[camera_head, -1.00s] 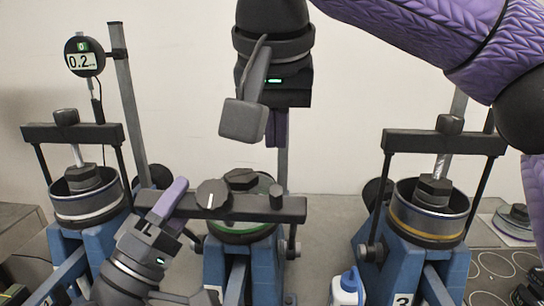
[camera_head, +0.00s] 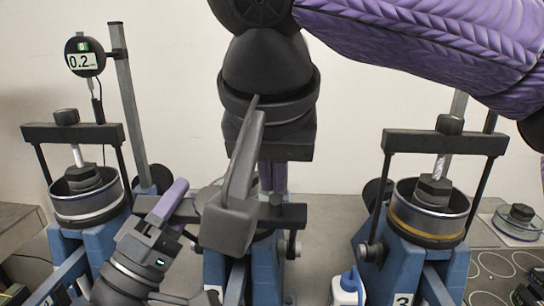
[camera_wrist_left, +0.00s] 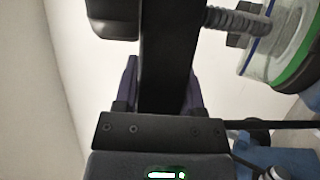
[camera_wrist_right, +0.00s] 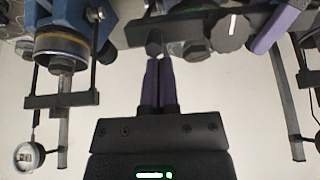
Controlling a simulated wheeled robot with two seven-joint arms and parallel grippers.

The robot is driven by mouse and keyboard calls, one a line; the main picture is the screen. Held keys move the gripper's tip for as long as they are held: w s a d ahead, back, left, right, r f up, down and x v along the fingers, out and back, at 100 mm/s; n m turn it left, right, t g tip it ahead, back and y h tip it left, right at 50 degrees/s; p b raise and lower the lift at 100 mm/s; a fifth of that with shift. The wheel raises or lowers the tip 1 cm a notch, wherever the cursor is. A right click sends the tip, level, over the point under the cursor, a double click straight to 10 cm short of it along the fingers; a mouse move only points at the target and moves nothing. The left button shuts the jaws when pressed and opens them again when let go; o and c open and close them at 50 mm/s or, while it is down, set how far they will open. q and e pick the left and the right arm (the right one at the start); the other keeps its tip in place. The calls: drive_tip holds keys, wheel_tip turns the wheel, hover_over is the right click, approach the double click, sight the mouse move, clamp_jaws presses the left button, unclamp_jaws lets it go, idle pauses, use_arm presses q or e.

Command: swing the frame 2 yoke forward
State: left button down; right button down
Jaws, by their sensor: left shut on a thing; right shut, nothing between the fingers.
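The frame 2 yoke (camera_head: 292,214) is a dark crossbar, low across the front of the middle blue frame, much lower than the yokes on the neighbouring frames. My left gripper (camera_head: 168,204) is shut on its left end. The bar shows between these fingers in the left wrist view (camera_wrist_left: 165,60). My right gripper (camera_head: 270,176) is shut and empty above frame 2; its fingertips show close to a dark stud on the yoke in the right wrist view (camera_wrist_right: 158,62), contact unclear. The yoke's dark knob (camera_wrist_right: 230,32) shows there.
Frame 1 (camera_head: 88,240) at left and frame 3 (camera_head: 400,268) at right have upright yokes over their cells. A dial gauge (camera_head: 84,56) stands on a post at left. A white and blue bottle (camera_head: 347,288) stands between frames 2 and 3.

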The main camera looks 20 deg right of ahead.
use_arm(q)
drive_tip(key=shift+w+r, duration=0.1)
use_arm(e)
drive_tip(key=shift+s+a+f, duration=0.15)
drive_tip(key=shift+s, duration=0.05)
use_arm(q)
drive_tip(key=shift+c, duration=0.9)
unclamp_jaws()
